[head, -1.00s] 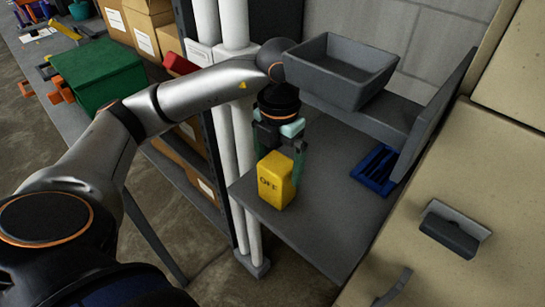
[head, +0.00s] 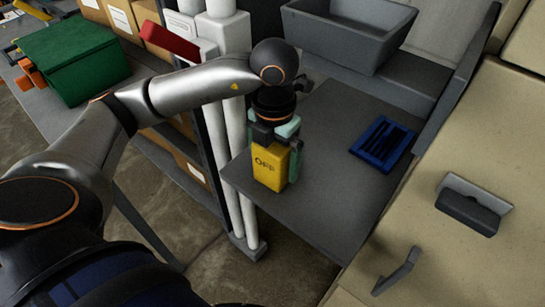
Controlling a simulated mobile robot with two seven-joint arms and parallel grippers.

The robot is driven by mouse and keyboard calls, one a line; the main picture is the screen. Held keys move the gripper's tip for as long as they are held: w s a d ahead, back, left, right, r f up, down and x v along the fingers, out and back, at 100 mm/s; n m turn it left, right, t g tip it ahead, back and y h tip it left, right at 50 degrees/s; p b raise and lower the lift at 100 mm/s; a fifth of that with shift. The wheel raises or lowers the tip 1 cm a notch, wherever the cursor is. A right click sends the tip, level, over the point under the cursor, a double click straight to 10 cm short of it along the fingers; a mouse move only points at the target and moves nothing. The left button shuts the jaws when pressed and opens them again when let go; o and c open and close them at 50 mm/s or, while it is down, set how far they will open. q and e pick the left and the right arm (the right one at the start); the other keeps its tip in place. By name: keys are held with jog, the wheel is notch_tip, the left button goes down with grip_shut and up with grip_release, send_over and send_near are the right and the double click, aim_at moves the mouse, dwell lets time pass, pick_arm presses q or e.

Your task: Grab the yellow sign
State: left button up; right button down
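The yellow sign (head: 270,168) is a small upright block with "OFF" on its front face. It stands near the left front edge of the grey shelf (head: 335,215) in the head view. My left gripper (head: 281,158) points down right over the sign. One teal finger runs down the sign's right side. The other finger is mostly hidden by the sign and the gripper's own body, so I cannot tell whether the fingers press on it. The sign shows no clear lift from the shelf. My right gripper is not in view.
A blue slotted tray (head: 384,144) lies on the shelf to the right. A grey bin (head: 347,38) stands behind. White pipes (head: 236,165) rise at the shelf's left side. A beige cabinet with handles (head: 468,205) is at right. A green box (head: 75,60) is at left.

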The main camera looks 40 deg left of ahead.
pick_arm(q)
jog(key=c, duration=1.2)
